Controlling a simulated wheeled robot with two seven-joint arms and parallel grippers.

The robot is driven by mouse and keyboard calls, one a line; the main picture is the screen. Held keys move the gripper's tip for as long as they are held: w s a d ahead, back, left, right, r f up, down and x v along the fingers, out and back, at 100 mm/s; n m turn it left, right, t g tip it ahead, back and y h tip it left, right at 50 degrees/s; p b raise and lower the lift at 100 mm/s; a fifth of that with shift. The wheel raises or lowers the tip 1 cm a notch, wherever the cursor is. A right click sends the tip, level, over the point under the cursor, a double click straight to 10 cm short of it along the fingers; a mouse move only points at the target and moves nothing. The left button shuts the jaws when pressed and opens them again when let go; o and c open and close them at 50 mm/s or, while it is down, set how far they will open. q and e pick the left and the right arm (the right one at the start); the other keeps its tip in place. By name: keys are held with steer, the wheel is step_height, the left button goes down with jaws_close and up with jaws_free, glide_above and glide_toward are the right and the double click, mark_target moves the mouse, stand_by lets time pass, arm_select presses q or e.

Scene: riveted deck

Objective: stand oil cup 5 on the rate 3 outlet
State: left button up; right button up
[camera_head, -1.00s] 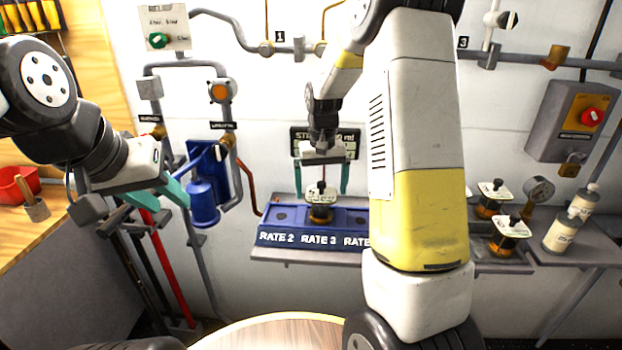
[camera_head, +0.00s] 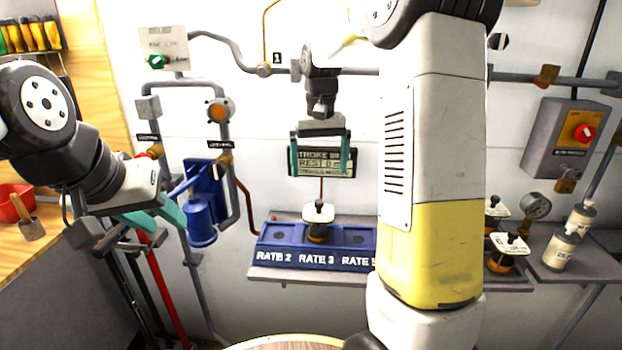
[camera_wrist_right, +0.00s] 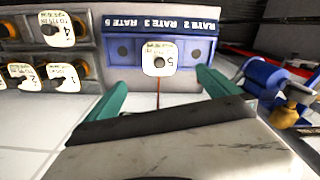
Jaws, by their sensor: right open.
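Oil cup 5 (camera_head: 318,222) stands upright on the blue rate block (camera_head: 268,243), at its middle place above the RATE 3 label (camera_head: 316,259). In the right wrist view the cup's white top (camera_wrist_right: 159,59) shows the number 5, with a bare round outlet on either side of it. My right gripper (camera_head: 321,168) is open and empty above the cup, apart from it; its teal fingers (camera_wrist_right: 163,92) are spread wide in the right wrist view. My left gripper (camera_head: 160,218) is at the left, near the blue pump; its teal fingers partly overlap, so its opening is unclear.
Other oil cups (camera_head: 507,250) stand on the right shelf (camera_head: 590,258) with a gauge (camera_head: 535,207) and white bottles (camera_head: 562,246). A display (camera_head: 324,163) hangs behind my right gripper. A blue pump (camera_head: 202,220) is at the left. My right arm hides part of the shelf.

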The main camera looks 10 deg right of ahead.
steer(key=s+a+r+t+y, duration=0.1)
steer(key=s+r+t, duration=0.1)
steer(key=s, duration=1)
steer(key=s+a+r+t+y, duration=0.1)
steer(key=s+r+t, duration=0.2)
steer(key=s, duration=0.9)
steer(key=shift+n+t, duration=0.4)
steer(key=shift+t, duration=0.2)
steer(key=shift+a, duration=0.1)
